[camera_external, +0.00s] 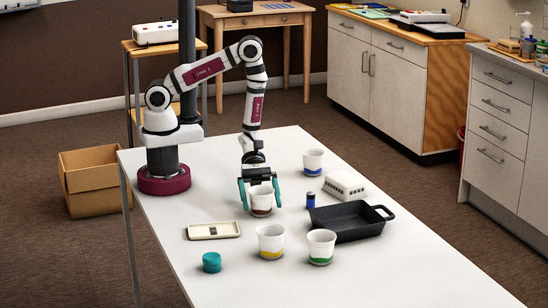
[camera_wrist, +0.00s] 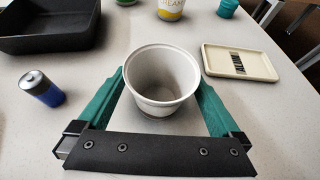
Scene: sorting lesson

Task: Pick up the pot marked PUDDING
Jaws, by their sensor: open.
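A white pot with a brown band (camera_external: 261,200) stands upright on the table between the fingers of my gripper (camera_external: 262,207). In the wrist view this pot (camera_wrist: 162,78) looks empty, and my open teal fingers (camera_wrist: 160,88) lie on both sides of it. Its front marking cannot be read in either view. Other white pots stand apart: one with a blue band (camera_external: 313,162), one with a yellow band (camera_external: 271,240) and one with a green band (camera_external: 321,246). Part of a word ending like "EAM" shows on the yellow-banded pot (camera_wrist: 171,8).
A black pan (camera_external: 350,222) with handles lies right of my gripper, with a blue battery (camera_external: 310,201) and a white vented box (camera_external: 344,186) close by. A cream tray (camera_external: 213,231) and a teal tub (camera_external: 211,262) are at the front left.

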